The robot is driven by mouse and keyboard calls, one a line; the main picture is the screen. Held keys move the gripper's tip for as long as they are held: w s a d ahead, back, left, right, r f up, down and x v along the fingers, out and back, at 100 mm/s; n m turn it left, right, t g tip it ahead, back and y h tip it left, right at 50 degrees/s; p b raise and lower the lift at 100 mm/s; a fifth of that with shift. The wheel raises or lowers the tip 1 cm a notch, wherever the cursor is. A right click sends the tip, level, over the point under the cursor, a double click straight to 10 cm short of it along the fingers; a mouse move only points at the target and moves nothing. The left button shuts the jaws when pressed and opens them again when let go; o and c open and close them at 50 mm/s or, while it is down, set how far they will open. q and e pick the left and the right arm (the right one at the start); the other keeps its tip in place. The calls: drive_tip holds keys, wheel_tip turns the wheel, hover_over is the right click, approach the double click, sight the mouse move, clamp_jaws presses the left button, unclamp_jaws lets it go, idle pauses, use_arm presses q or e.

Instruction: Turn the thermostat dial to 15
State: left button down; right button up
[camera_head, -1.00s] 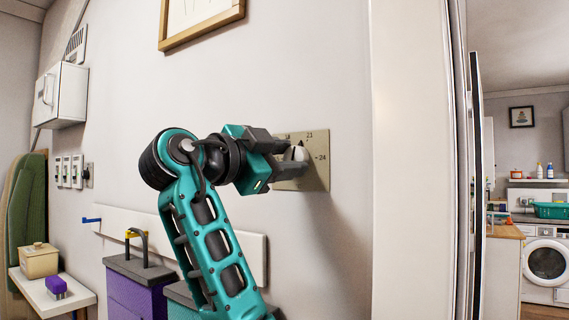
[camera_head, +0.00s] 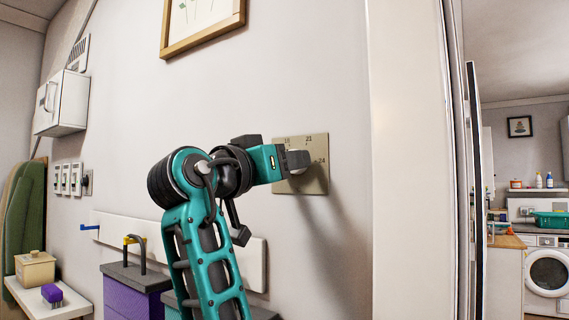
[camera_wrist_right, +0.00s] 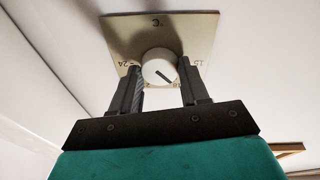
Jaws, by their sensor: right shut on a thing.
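The thermostat plate (camera_head: 316,182) is a beige square on the wall, with 21 and 24 readable in the head view. It also shows upside down in the right wrist view (camera_wrist_right: 120,30), with 24 at left and 15 at right. The round white dial (camera_wrist_right: 155,66) has a dark pointer mark aimed lower right, towards the partly hidden 18. My right gripper (camera_head: 300,160) is shut on the dial, with one finger on each side of it in the wrist view (camera_wrist_right: 163,74). In the head view the gripper hides most of the dial. My left gripper is out of view.
A framed picture (camera_head: 203,43) hangs above. A purple bin (camera_head: 135,298) and a small shelf (camera_head: 45,303) with a box (camera_head: 35,267) stand below left. A white door frame (camera_head: 412,180) is right of the plate. The wall around the plate is clear.

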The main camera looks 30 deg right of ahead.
drive_tip(key=n+t+p, duration=0.1)
drive_tip(key=n, duration=0.4)
drive_tip(key=shift+n, duration=0.3)
drive_tip(key=n+t+y+p, duration=0.1)
drive_tip(key=n+p, duration=0.1)
drive_tip(key=n, duration=0.3)
drive_tip(key=shift+s+n, duration=0.15)
drive_tip(key=shift+n, duration=0.15)
drive_tip(key=o, duration=1)
drive_tip(key=shift+o, duration=0.2)
drive_tip(key=b+v, duration=0.2)
drive_tip(key=v, duration=1.1)
drive_tip(key=shift+d, duration=0.15)
